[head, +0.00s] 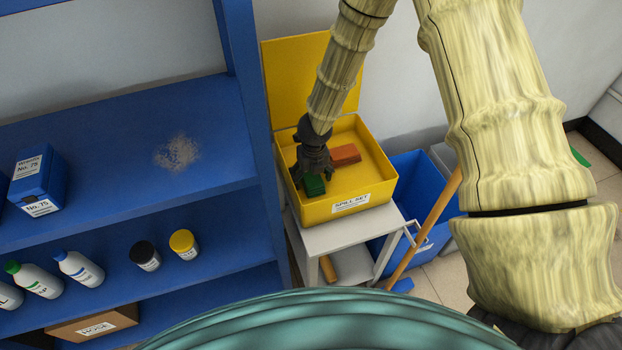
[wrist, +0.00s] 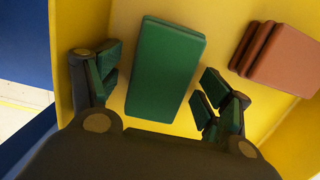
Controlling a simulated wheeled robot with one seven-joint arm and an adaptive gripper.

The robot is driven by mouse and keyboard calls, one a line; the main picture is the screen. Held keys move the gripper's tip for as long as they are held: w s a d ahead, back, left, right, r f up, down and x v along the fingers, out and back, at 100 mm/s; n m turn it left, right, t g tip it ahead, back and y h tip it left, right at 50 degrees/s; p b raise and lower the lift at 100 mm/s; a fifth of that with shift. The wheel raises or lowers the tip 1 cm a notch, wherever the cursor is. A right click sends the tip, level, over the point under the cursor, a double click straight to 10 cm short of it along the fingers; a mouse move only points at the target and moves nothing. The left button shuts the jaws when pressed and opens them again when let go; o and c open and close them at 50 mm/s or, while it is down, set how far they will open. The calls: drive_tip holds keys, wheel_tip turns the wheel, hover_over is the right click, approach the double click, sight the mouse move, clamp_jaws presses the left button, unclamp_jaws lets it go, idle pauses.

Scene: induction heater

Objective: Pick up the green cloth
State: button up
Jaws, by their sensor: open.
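The green cloth (wrist: 168,70) is a folded rectangular block lying in the yellow spill set box (head: 338,208). In the head view the cloth (head: 314,186) shows at the box's left, partly hidden by my gripper (head: 308,172). In the wrist view my gripper (wrist: 160,92) is open, with one finger to the left of the cloth and one to the right. Gaps show between the cloth and both fingers. How far the fingertips are above the box floor I cannot tell.
Folded orange-brown cloths (head: 345,155) lie right of the green cloth. The box's raised lid (head: 290,75) stands behind. The box rests on a grey cart (head: 350,232). Blue shelving (head: 258,100) rises close on the left; a wooden handle (head: 425,230) leans at the right.

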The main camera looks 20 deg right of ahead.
sight(311, 175)
drive_tip(key=c, duration=1.2)
wheel_tip(311, 175, up, 18)
drive_tip(key=shift+f, duration=0.1)
